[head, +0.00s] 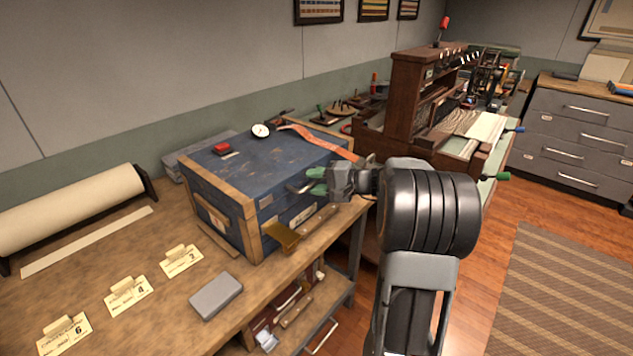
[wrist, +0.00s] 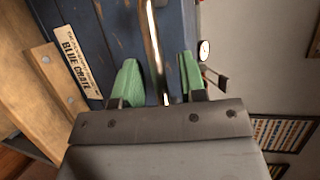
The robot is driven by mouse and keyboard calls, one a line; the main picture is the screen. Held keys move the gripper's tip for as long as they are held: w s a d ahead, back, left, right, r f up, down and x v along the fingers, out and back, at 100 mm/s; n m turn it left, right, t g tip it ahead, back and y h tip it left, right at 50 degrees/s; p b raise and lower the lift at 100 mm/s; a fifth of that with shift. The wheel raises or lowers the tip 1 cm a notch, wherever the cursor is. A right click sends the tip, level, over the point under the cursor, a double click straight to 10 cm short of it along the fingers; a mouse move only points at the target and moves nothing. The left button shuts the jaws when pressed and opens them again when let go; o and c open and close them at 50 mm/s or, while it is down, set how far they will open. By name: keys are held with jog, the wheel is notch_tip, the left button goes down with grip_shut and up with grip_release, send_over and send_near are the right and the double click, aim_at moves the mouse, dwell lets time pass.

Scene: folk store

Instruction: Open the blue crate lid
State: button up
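The blue crate (head: 225,217) with wooden edge strips stands on the workbench, its lid (head: 262,160) down. A metal handle (head: 298,187) is on its front side; in the wrist view the handle (wrist: 153,45) is a bright bar. A label reading "BLUE CRATE" (wrist: 78,62) shows beside it. My gripper (head: 317,181) is at the handle, its green fingertips pointing at the crate front. In the wrist view the fingers of my gripper (wrist: 159,65) are apart, one on each side of the bar, with a visible gap. I cannot tell whether either finger touches it.
A red item (head: 222,148), a round gauge (head: 261,130) and an orange strap (head: 328,143) lie on the crate's top. A brush (head: 283,236) lies in front of the crate. A grey block (head: 216,296) and numbered cards (head: 128,296) are on the bench. A wooden loom (head: 420,105) stands behind right.

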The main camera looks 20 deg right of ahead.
jog(key=shift+c, duration=0.5)
grip_shut()
jog(key=shift+r, duration=0.1)
